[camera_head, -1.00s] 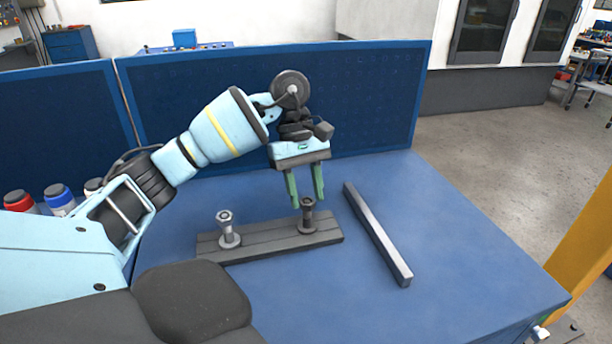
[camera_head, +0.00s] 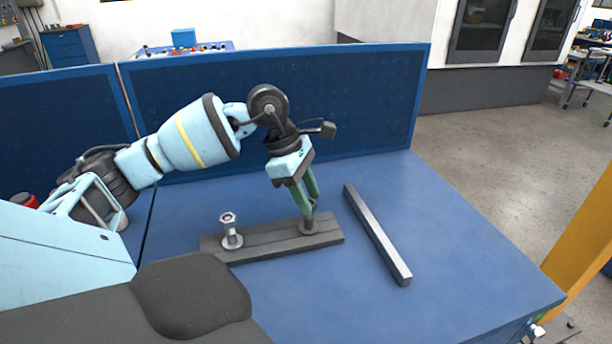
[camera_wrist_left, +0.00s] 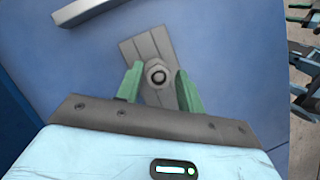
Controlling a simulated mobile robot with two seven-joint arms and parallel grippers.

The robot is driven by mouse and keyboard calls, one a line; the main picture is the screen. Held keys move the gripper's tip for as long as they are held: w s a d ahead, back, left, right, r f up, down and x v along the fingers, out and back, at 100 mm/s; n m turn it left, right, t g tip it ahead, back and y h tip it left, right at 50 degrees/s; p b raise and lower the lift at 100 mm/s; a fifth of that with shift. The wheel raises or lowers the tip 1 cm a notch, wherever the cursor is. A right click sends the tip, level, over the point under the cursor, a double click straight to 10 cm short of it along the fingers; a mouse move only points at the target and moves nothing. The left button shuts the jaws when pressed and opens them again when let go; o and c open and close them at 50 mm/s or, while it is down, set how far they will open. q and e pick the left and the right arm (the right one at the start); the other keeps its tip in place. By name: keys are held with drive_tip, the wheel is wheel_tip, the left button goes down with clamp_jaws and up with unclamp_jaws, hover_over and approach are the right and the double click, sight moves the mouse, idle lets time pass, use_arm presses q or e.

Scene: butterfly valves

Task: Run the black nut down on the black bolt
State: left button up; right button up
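The dark base plate (camera_head: 265,245) lies on the blue bench and carries two upright bolts. The black bolt (camera_head: 308,226) is at its right end, mostly hidden by my fingers in the head view. My left gripper (camera_head: 308,211) points down over it, tilted. In the left wrist view, the nut (camera_wrist_left: 157,73) on the bolt sits between the two green fingers (camera_wrist_left: 160,72), with a small gap on either side, so the gripper is open around it. The nut's height on the thread cannot be told. The right gripper is out of view.
A silver bolt with a nut (camera_head: 230,231) stands at the plate's left end. A long grey bar (camera_head: 377,235) lies right of the plate. A blue partition (camera_head: 360,95) closes off the back. The bench's right side is clear.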

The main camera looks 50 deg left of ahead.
use_arm(q)
drive_tip(key=n+t+y, duration=0.1)
drive_tip(key=n, duration=0.5)
drive_tip(key=n+t+y+p, duration=0.1)
drive_tip(key=n, duration=0.1)
drive_tip(key=shift+s+d+y, duration=0.1)
drive_tip(key=shift+d+y, duration=0.05)
drive_tip(key=shift+y, duration=0.15)
drive_tip(key=n+y, duration=0.1)
drive_tip(key=n, duration=0.2)
drive_tip(key=shift+d, duration=0.1)
drive_tip(key=n+y, duration=0.1)
drive_tip(key=n, duration=0.3)
drive_tip(key=shift+p, duration=0.4)
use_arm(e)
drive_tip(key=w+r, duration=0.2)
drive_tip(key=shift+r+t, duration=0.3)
